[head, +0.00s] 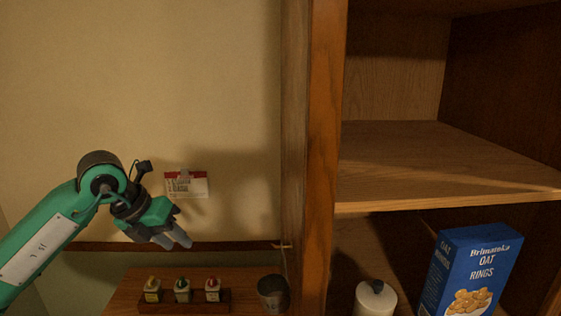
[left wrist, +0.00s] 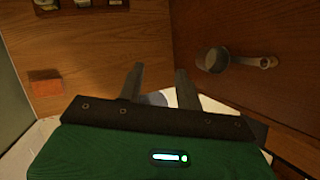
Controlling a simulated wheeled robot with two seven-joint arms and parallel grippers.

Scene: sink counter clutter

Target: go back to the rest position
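My left gripper (head: 176,243) is raised in front of the pale wall, at the left of the head view, with its fingers pointing down and to the right. In the left wrist view its two dark fingers (left wrist: 160,75) stand apart with nothing held between them. A greyish round shape shows behind the fingers, too hidden to name. My right gripper is in neither view.
A wooden rack (head: 185,308) holds three small bottles below the gripper, beside a dark cup (head: 273,293). An open cabinet (head: 322,150) stands right, with a cereal box (head: 470,270) and a white lidded jar (head: 375,300). An orange block (left wrist: 45,87) lies on wood.

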